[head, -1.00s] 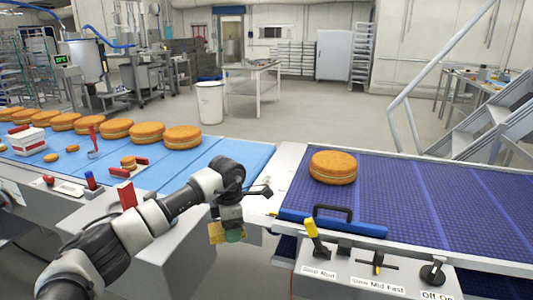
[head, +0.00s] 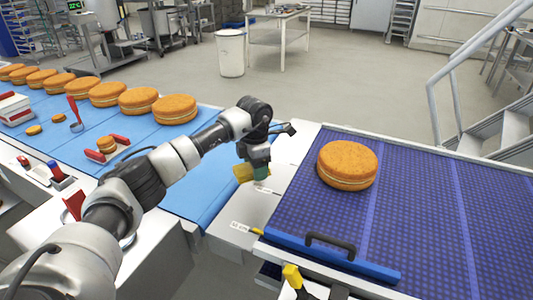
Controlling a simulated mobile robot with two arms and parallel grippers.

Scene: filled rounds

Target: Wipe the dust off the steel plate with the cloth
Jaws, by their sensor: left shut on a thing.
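The steel plate (head: 296,143) is the pale strip between the blue belt on the left and the purple belt on the right. My left gripper (head: 256,168) is at the plate's left side, pointing down, and is shut on the cloth (head: 243,173). The cloth shows as a small yellow piece, with a green part beside it at the jaws. I cannot tell whether it touches the plate. The arm and gripper hide part of the plate, and I cannot make out dust on it. My right gripper is not in view.
A large round cake (head: 347,165) sits on the purple belt (head: 420,220), right of the plate. A blue bar with a black handle (head: 330,246) lies along that belt's near edge. Several cakes line the far side of the blue belt (head: 205,140). A white bin (head: 231,53) stands behind.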

